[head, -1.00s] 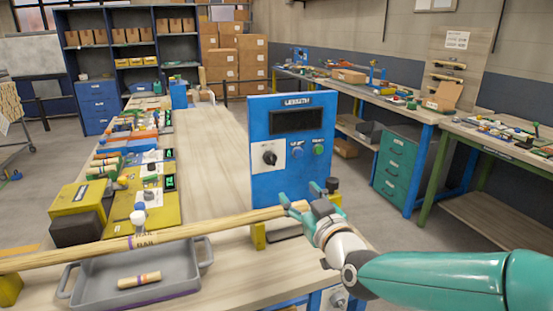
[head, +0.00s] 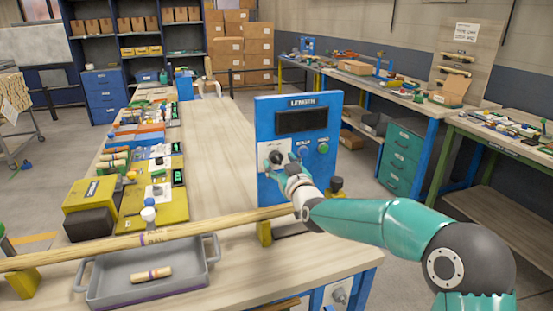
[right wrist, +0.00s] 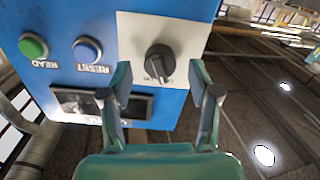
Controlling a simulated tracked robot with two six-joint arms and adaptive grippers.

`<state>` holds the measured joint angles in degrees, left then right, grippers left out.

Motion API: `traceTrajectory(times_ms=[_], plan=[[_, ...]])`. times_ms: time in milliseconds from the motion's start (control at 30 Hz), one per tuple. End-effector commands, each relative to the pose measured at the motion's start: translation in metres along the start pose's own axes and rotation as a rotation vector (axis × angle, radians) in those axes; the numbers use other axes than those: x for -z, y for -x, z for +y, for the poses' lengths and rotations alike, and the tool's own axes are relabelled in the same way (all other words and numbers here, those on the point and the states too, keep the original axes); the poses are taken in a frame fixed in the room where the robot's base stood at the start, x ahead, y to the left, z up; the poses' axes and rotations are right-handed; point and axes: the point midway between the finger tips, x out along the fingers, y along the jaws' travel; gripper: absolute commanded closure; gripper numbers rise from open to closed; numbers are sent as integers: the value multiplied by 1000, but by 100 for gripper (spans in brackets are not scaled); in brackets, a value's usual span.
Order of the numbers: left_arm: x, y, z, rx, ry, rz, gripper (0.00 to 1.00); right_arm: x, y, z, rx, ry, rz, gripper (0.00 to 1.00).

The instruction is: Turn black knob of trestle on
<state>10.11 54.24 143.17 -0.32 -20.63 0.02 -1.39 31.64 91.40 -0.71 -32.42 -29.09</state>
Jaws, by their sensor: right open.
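The black knob (right wrist: 159,62) is on a white plate on the blue panel marked LENGTH (head: 321,155). It also shows in the head view (head: 275,157), partly behind my gripper. My right gripper (head: 284,168) is in front of the knob. In the right wrist view my right gripper (right wrist: 160,78) is open, with a fingertip on each side of the knob's lower part and gaps between. The knob's pointer mark is not clear. A long wooden rod (head: 190,232) lies across yellow supports (head: 264,233) in front of the panel. My left gripper is not in view.
Blue RESET (right wrist: 87,50) and green READ (right wrist: 33,46) buttons are close to the knob, below a dark display (head: 301,121). A grey tray (head: 100,291) holding a short wooden piece (head: 151,275) is under the rod. The bench middle (head: 215,150) is clear.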

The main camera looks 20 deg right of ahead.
Motion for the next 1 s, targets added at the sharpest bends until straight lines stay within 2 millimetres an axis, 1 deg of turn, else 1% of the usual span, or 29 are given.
traceTrajectory(times_ms=[133,433,467,500,567,800,833,900,1000], plan=[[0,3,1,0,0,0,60,0,-8,0,0,0,-1,39],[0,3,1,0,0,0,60,-1,-10,0,0,0,-1,39],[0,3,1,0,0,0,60,-1,-10,0,0,0,-1,42],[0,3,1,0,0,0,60,-1,-10,0,0,0,-1,49],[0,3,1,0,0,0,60,0,-10,0,0,0,0,59],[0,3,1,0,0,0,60,0,-10,0,0,0,-1,98],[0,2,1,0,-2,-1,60,1,-11,-10,5,-1,0,98],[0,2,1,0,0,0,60,0,-10,-5,4,1,0,98],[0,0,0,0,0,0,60,-1,-10,-3,4,-9,0,98]])
